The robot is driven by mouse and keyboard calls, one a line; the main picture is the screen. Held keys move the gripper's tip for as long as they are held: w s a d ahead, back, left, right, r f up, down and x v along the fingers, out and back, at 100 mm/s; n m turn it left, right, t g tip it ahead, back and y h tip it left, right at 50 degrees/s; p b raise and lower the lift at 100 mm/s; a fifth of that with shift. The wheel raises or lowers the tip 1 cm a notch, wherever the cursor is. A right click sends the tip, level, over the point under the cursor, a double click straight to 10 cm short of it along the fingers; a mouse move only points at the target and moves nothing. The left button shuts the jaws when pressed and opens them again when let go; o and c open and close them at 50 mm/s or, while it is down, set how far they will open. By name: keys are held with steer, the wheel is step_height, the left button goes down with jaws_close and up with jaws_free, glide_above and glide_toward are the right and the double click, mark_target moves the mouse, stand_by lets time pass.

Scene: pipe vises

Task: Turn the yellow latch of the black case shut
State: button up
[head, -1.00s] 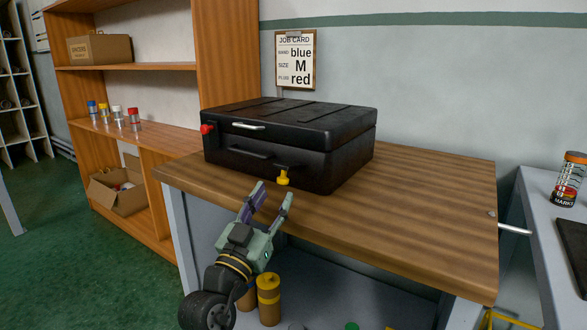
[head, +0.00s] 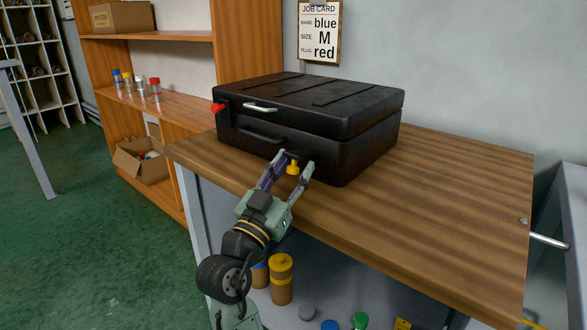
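The black case (head: 350,150) lies on the wooden bench, its lid down. The yellow latch (head: 293,168) is low on the case's front face, toward the right. A red latch (head: 218,108) is at the front left corner. A silver handle (head: 260,107) is on the lid's front edge, and a black handle (head: 262,135) is below it. My gripper (head: 291,163) is open at the case front, one finger on each side of the yellow latch. I cannot tell whether either finger touches the latch.
The wooden bench top (head: 450,200) is clear to the right of the case. A job card (head: 320,32) hangs on the wall behind. A shelf unit (head: 180,110) with small jars stands at the left. Yellow-capped jars (head: 281,265) stand under the bench.

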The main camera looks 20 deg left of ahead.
steer(key=c, duration=0.5)
steer(key=shift+d, duration=0.15)
jaws_close()
